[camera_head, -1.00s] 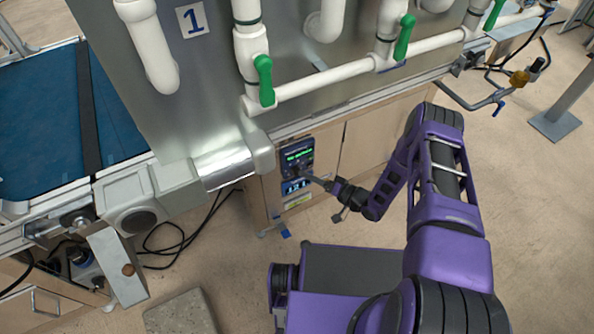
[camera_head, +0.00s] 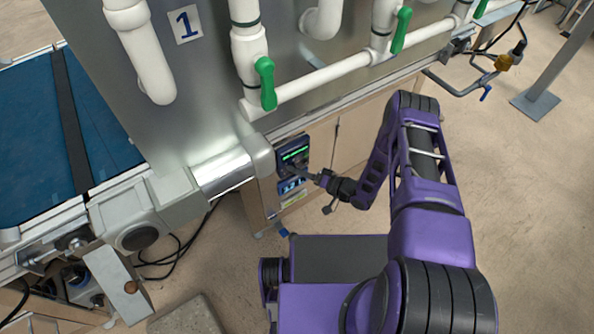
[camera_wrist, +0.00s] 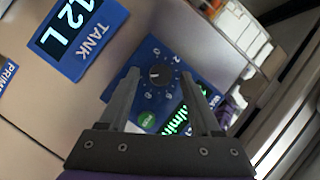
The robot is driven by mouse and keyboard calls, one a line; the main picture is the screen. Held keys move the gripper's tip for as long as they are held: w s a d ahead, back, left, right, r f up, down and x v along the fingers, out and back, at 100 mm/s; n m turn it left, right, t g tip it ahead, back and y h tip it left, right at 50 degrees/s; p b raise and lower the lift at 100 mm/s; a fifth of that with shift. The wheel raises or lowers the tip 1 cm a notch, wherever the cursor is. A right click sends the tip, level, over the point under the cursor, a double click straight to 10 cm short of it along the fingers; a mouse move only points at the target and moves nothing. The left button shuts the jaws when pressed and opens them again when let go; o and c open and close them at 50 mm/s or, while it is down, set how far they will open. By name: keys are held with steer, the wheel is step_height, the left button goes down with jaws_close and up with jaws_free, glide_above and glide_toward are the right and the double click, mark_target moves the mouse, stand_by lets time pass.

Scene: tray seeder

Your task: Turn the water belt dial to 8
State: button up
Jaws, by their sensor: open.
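The water belt panel is a blue box (camera_head: 292,151) with a green-lit display, on the wooden front under the machine. In the wrist view it is tilted, with a round black dial (camera_wrist: 160,75) ringed by white numbers. The dial's small white mark is too small to read surely against the numbers. My gripper (camera_wrist: 159,79) is open, its two fingers either side of the dial in the picture. I cannot tell whether they touch it. In the head view my gripper (camera_head: 297,171) reaches the panel's lower part and hides the dial.
A green button (camera_wrist: 147,119) and a green display (camera_wrist: 181,122) sit beside the dial. A blue TANK display (camera_wrist: 77,37) reading 12 L is next to the panel. White pipes with green valve handles (camera_head: 265,83) run above. The blue belt (camera_head: 35,145) lies at the left.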

jaws_close()
stand_by(0.3)
steer(key=shift+r, duration=0.1)
steer(key=n+h, duration=0.1)
steer(key=n, duration=0.1)
steer(key=n+t+h+p, duration=0.1)
steer(key=n+h, duration=0.3)
steer(key=n, duration=0.1)
steer(key=shift+s+a+r+t, duration=0.25)
steer(key=shift+a+t, duration=0.15)
stand_by(0.4)
stand_by(0.4)
